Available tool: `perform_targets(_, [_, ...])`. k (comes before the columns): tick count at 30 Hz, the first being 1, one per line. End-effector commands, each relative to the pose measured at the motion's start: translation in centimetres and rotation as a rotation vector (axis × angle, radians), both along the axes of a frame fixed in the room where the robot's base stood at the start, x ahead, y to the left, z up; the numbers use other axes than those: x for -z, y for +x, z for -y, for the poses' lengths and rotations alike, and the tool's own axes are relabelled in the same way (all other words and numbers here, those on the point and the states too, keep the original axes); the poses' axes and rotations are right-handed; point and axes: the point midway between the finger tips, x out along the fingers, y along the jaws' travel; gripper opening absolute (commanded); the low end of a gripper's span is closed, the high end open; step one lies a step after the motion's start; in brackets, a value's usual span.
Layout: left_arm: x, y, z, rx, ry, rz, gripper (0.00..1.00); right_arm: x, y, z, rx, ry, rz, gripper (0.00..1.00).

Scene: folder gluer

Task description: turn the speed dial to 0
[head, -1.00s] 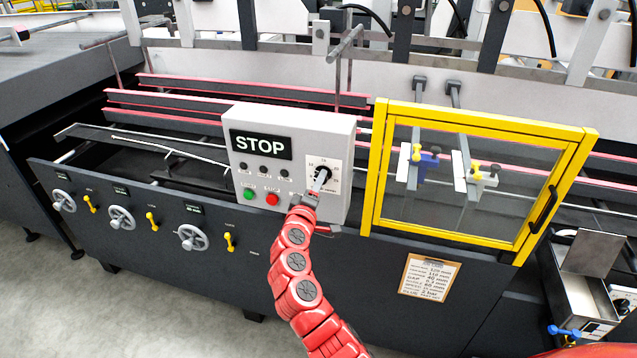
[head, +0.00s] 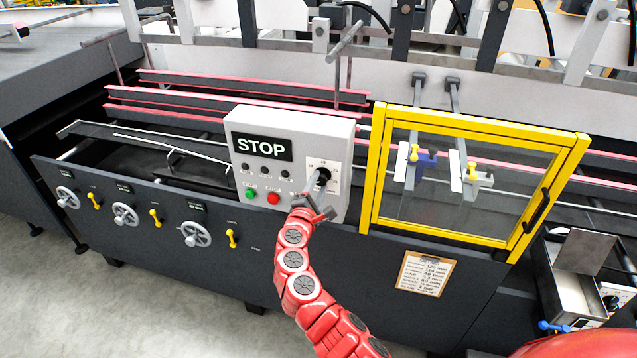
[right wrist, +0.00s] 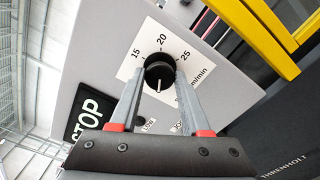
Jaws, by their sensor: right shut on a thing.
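The speed dial (head: 323,174) is a black round knob on a white scale plate at the right of the grey control box (head: 345,135). In the right wrist view, the dial (right wrist: 159,68) shows between my fingers, with 15, 20 and 25 printed around it. A white mark on the knob points toward the bottom of that picture. The 0 mark cannot be made out. My right gripper (head: 319,183) is shut on the dial, one finger on each side, as the right wrist view (right wrist: 158,80) also shows. My left gripper is not in view.
The box also carries a STOP display (head: 261,146), a green button (head: 250,193) and a red button (head: 273,198). A yellow-framed clear guard (head: 374,170) stands close right of the box. Handwheels (head: 196,234) line the dark front panel at left.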

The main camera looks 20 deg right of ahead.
Motion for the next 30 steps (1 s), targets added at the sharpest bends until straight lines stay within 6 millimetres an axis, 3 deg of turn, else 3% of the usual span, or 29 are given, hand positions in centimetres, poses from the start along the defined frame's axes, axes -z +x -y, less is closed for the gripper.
perform_targets(20, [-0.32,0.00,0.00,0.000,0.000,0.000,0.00,0.22,-0.02,0.02,0.000,-0.047,-0.036,0.00])
perform_targets(21, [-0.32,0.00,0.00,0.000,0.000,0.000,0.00,0.23,-0.03,0.02,0.000,-0.047,-0.036,0.54])
perform_targets(25, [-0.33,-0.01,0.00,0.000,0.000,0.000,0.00,0.16,-0.02,0.01,0.000,-0.047,-0.034,0.77])
perform_targets(30, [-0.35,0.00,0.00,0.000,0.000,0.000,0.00,0.10,-0.01,0.02,0.000,-0.047,-0.033,0.77])
